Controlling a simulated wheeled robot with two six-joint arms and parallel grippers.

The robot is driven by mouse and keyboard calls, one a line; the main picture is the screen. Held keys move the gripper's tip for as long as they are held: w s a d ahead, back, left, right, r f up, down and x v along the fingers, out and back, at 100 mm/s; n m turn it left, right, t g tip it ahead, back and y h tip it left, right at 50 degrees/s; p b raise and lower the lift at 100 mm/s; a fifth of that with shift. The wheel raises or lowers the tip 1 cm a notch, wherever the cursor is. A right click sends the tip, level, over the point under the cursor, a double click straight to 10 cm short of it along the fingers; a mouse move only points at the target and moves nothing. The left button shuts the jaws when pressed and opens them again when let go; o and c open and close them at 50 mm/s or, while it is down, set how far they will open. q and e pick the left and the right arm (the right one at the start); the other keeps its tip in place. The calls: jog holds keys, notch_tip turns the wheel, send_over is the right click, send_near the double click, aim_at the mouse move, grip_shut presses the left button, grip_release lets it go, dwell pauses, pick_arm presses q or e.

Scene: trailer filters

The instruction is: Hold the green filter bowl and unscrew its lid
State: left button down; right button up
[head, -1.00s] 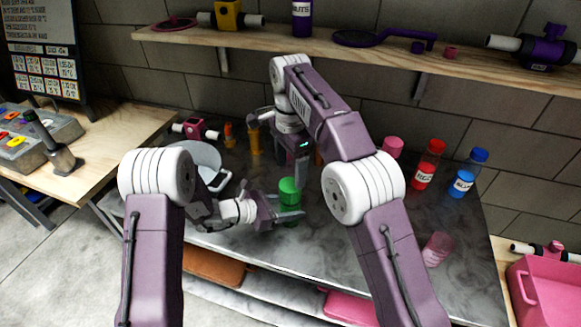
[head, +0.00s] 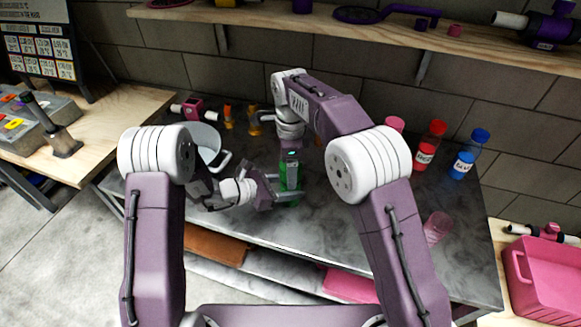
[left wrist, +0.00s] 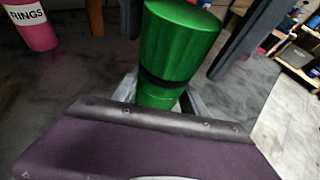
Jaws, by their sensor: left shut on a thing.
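The green filter stands upright on the grey worktop. Its bowl (left wrist: 158,96) is the lower green part in the left wrist view, below a dark band, and its lid (left wrist: 182,42) is the wider green top. In the head view the filter (head: 289,184) is partly hidden by my grippers. My left gripper (head: 289,197) comes in from the left and is shut on the bowl. My right gripper (head: 290,168) points down over the filter from above. Its two fingers show on either side of the lid in the left wrist view, with gaps, so it is open around the lid.
A red bottle (head: 430,146) and a blue bottle (head: 469,154) stand on the right of the worktop, with a pink transparent cup (head: 437,227) nearer. A pale round container (head: 204,138) stands behind my left arm. Small orange parts (head: 229,117) are at the back.

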jog(key=shift+f, duration=0.2)
jog(key=c, duration=1.5)
jog(key=shift+o, duration=0.2)
jog(key=n, duration=0.8)
jog(key=shift+n, duration=0.3)
jog(key=n, duration=0.6)
jog(key=shift+r+n, duration=0.1)
jog(key=shift+n, duration=0.2)
jog(key=n, duration=0.9)
jog(key=shift+n, duration=0.3)
jog(key=n, duration=0.5)
jog(key=shift+n, duration=0.4)
jog(key=n, duration=0.3)
jog(key=shift+r, duration=0.15)
jog(key=shift+r, duration=1)
